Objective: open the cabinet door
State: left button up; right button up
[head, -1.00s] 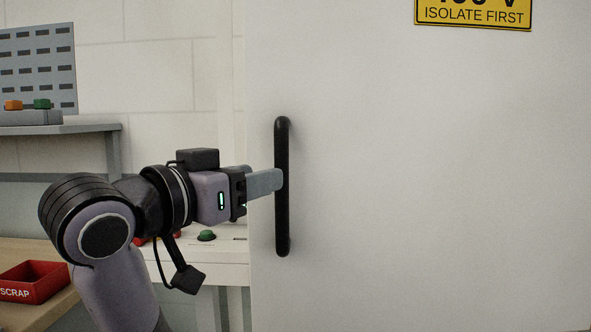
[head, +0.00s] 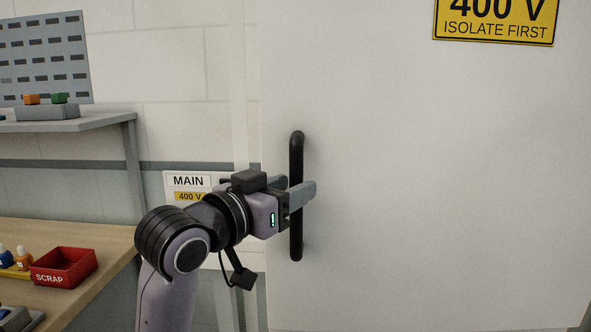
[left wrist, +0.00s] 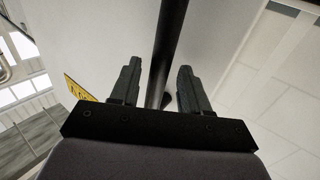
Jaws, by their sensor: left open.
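The white cabinet door (head: 420,180) fills the right of the head view and carries a black vertical bar handle (head: 297,155) near its left edge. My left gripper (head: 306,187) is at the middle of the handle, its two fingers open. In the left wrist view, the handle (left wrist: 166,50) runs between the open fingers of my left gripper (left wrist: 158,90), with a gap on both sides. The fingers hide part of the handle in the head view. My right gripper is not in view.
A yellow 400 V sign (head: 495,20) is on the door. At left are a shelf (head: 70,125) with a button box (head: 47,112), and a wooden bench (head: 100,235) with a red SCRAP bin (head: 64,266). A MAIN label (head: 188,181) shows behind my arm.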

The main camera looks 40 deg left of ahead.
pick_arm(q)
jog(key=shift+w+d, duration=0.1)
jog(key=shift+w, duration=0.9)
grip_shut()
jog(key=shift+s+d+f, duration=0.1)
jog(key=shift+s, duration=0.05)
